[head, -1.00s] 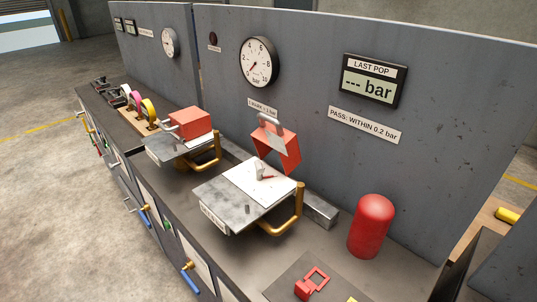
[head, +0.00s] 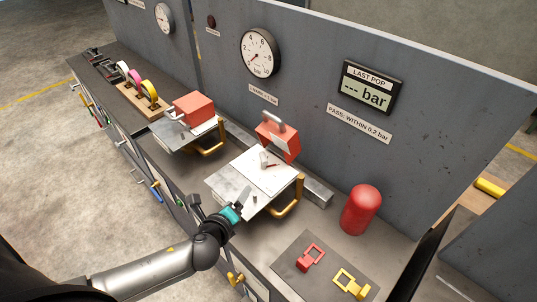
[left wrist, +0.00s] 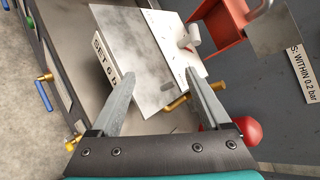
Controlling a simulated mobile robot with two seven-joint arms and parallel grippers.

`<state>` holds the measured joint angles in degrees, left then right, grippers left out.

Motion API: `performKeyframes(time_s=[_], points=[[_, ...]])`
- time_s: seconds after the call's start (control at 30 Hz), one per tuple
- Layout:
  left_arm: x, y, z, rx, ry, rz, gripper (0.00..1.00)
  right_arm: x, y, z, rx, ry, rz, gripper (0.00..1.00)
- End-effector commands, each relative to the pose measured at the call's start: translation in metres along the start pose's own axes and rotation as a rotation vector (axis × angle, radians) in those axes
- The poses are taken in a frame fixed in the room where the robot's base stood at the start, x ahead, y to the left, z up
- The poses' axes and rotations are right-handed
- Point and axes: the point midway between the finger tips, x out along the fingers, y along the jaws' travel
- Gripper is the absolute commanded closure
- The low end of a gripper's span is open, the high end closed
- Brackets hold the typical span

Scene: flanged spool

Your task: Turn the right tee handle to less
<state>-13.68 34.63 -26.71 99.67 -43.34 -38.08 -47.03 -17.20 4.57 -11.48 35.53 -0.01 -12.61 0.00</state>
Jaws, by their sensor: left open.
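On the right fixture's plate (head: 232,183) is a white patch with a small pale upright knob (head: 264,159) and a red mark beside it, apparently the right tee handle. Its markings are too small to read. In the left wrist view the knob (left wrist: 192,32) is at the upper right, past my fingertips. A red cover (head: 282,143) stands tilted open behind it. My left gripper (head: 248,198) is open and empty over the plate's near edge, apart from the knob. In the left wrist view its fingers (left wrist: 158,74) spread over the plate. My right gripper is not in view.
A brass bar handle (head: 290,203) rises at the plate's right side. A red cylinder (head: 361,210) stands further right. A mat holds red (head: 311,258) and yellow (head: 352,284) tags. The left fixture has a red cover (head: 194,107). The gauge panel (head: 225,60) stands behind.

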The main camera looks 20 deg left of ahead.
Motion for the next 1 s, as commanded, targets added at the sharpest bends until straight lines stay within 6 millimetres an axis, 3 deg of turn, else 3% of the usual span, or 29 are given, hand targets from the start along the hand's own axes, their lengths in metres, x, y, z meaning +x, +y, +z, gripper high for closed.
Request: performKeyframes(time_s=[0.03,0.2,0.33,0.57,1.0], points=[[0.003,-0.009,0.012,0.160,-0.002,-0.052,0.20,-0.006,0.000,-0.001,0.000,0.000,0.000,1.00],[0.009,-0.027,0.031,0.679,0.003,-0.204,0.20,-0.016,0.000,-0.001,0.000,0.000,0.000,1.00],[0.010,-0.029,0.036,0.909,0.008,-0.262,0.20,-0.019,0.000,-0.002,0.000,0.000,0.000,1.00],[0.023,-0.031,0.035,0.970,0.006,-0.277,0.20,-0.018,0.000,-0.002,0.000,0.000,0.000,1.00],[0.089,-0.047,0.025,0.962,0.007,-0.276,0.20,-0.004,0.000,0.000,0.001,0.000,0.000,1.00]])
